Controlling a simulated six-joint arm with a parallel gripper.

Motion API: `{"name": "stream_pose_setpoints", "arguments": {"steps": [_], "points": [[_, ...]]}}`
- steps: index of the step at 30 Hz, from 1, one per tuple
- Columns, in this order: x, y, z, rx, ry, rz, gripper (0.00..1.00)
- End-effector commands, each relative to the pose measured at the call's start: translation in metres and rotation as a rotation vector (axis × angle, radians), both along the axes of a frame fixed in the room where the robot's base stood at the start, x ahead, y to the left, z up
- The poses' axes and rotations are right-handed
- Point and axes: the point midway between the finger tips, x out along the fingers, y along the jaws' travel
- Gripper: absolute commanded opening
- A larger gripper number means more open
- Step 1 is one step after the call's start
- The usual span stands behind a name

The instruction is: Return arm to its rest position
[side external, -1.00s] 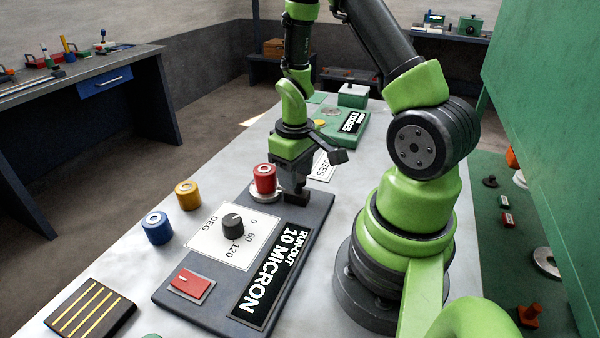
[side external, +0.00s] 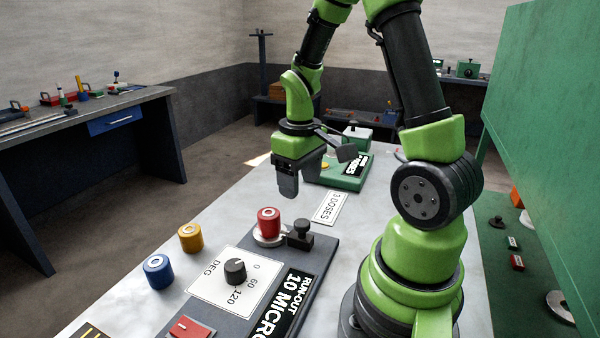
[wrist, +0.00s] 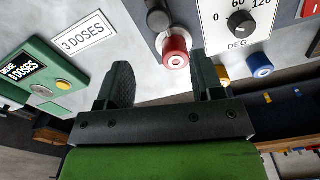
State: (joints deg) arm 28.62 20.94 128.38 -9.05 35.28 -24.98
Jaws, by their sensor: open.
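My gripper (side external: 288,182) hangs above the bench in the side external view, pointing down, with nothing seen between its fingers. In the wrist view its two dark fingers (wrist: 163,82) stand apart with a gap between them. Below it, a red cylinder with a white ring on top (side external: 268,221) stands on a pale round seat at the far end of the dark base plate (side external: 319,252). A black block with a round knob (side external: 300,234) is right beside the red cylinder. Both also show in the wrist view, the red cylinder (wrist: 175,52) beyond the gap.
A dial (side external: 235,271) and a red switch (side external: 187,328) are on the dark plate. Yellow (side external: 190,237) and blue (side external: 158,271) cylinders stand left of it. A green dose box (side external: 341,176) and a "3 DOSES" card (side external: 329,207) lie behind. A green panel (side external: 545,130) rises at right.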

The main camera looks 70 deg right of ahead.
Motion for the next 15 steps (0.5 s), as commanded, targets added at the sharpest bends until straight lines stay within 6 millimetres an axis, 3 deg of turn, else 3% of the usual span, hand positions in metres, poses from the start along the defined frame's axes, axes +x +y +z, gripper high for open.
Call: {"name": "stream_pose_setpoints", "arguments": {"steps": [5, 15], "points": [[0.0001, 0.0002, 0.0114, 0.000, -0.002, 0.001, 0.61], [-0.0001, 0.0002, 0.0119, 0.000, 0.000, 0.001, 0.61]]}}
